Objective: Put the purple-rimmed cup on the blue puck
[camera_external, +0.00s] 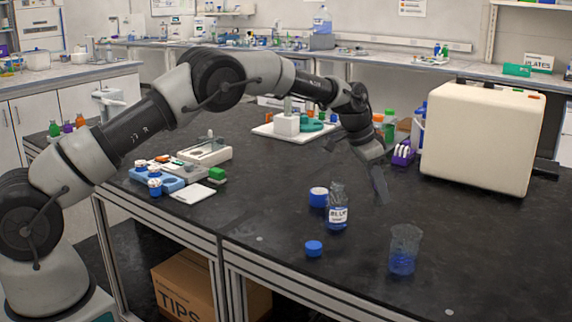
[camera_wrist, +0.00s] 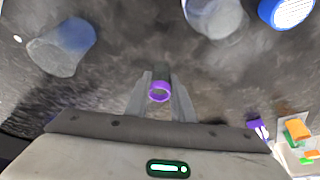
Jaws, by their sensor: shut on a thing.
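My gripper (camera_external: 380,190) is above the dark bench, right of the bottle labelled BLUE. In the wrist view its fingers (camera_wrist: 160,95) are shut on the purple-rimmed cup (camera_wrist: 159,92), and only its purple ring shows clearly. The cup's body is not distinct, and I cannot make out the cup in the external view. A small, low blue disc (camera_external: 314,248), which looks like the blue puck, lies on the bench near the front, left of and nearer the camera than my gripper. It is not visible in the wrist view.
The BLUE bottle (camera_external: 337,217) and a blue, white-topped container (camera_external: 318,197) stand between gripper and disc. A clear beaker with blue liquid (camera_external: 403,252) stands at the front right. A purple rack (camera_external: 403,155) and cream box (camera_external: 482,140) are behind. Bare bench lies around the disc.

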